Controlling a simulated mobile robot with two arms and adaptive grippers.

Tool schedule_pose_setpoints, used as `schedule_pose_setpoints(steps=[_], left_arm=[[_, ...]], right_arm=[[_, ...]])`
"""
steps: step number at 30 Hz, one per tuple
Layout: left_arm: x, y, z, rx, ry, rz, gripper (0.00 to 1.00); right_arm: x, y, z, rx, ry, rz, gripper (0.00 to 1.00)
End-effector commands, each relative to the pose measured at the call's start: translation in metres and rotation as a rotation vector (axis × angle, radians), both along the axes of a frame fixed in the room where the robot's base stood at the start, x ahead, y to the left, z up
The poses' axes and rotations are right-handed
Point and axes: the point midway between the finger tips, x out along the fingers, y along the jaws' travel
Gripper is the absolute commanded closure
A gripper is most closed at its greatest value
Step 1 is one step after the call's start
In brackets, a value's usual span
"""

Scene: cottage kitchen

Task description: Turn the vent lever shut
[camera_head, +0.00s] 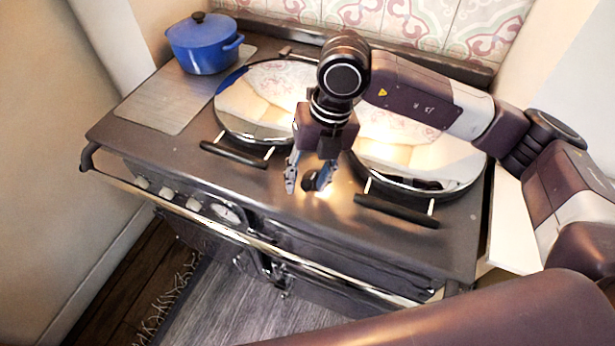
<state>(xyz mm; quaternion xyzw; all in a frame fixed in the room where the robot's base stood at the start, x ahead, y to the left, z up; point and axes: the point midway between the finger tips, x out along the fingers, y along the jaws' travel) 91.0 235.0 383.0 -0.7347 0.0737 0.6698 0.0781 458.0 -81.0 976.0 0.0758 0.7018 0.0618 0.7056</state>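My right gripper (308,184) reaches down over the front middle of the dark range top, between the two round lids. Its two fingers are spread apart. A small dark rounded knob (310,180) shows between the fingers, nearer the right one. It may be the vent lever's end, but the lever's shaft is not clear and the gripper hides part of this spot. I cannot tell whether the fingers touch the knob. My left gripper is not in view.
The left shiny lid (250,105) and right shiny lid (440,160) flank the gripper, with dark handles in front. A blue pot (204,45) stands at the back left. A rail (250,240) runs along the range's front.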

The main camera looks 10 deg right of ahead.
Motion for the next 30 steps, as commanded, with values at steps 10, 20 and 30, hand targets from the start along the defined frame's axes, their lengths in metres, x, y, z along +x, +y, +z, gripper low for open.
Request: schedule_pose_setpoints(steps=[10, 20, 30], left_arm=[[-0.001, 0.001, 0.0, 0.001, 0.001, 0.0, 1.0], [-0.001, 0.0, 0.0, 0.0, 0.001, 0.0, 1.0], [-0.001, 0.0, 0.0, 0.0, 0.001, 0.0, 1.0]], right_arm=[[0.001, -0.008, 0.039, 0.0, -0.003, -0.001, 0.63], [0.001, -0.019, 0.102, 0.001, -0.003, -0.001, 0.63], [0.0, -0.023, 0.118, 0.0, 0.001, 0.0, 0.63]])
